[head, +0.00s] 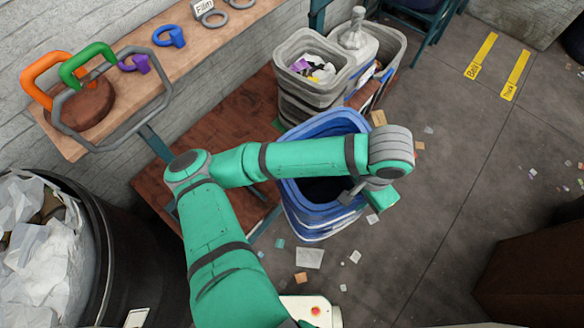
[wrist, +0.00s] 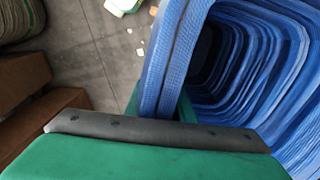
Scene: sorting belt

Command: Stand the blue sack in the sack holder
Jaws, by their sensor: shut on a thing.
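The blue sack (head: 300,213) appears as an open-topped, ribbed blue container, upright with a dark hollow inside. It stands beside the red-brown low platform, near the middle of the head view. In the wrist view its woven-looking blue wall (wrist: 245,75) fills the right side. My gripper (head: 349,192) is at its right rim, with its fingers on either side of the blue edge, shut on it. My forearm crosses above the sack and hides part of its far side. A grey angular hoop (head: 163,100) juts from the shelf; I cannot tell whether it is the sack holder.
Grey bins (head: 312,92) with litter stand behind the sack. A shelf (head: 215,38) with coloured rings runs along the wall. A black barrel (head: 125,265) with pale bags stands at left.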

